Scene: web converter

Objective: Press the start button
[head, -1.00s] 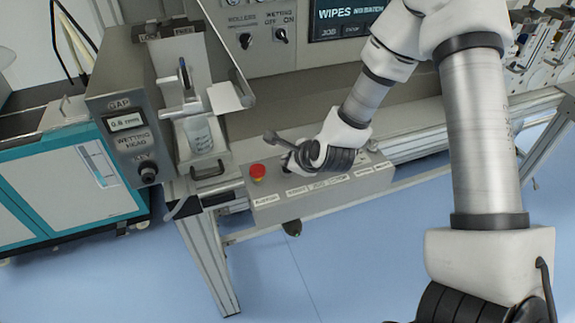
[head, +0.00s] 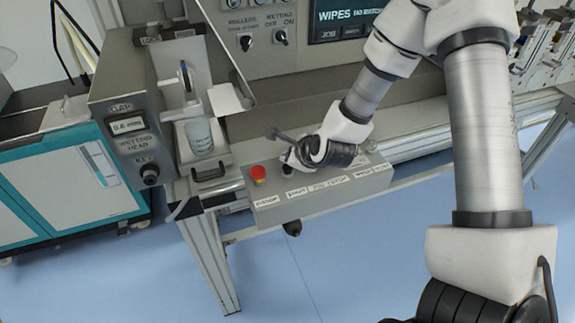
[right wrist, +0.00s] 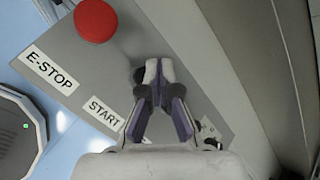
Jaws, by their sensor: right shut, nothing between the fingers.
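The control box (head: 325,197) at the front of the machine carries a row of labels. The START label (head: 297,192) is next to the red E-stop button (head: 258,174). A small dark round part (head: 288,170) shows behind the START label, under my right gripper (head: 290,157). In the right wrist view my right gripper (right wrist: 153,66) is shut and empty, its tips over the box beyond the START label (right wrist: 105,113). A dark edge (right wrist: 138,75) shows beside the tips; the fingers hide the rest, and I cannot tell whether they touch it. My left gripper is not in view.
The red E-stop (right wrist: 96,20) lies close to my right fingertips. The machine panel with knobs and a screen (head: 345,15) rises behind. Blue floor is open in front.

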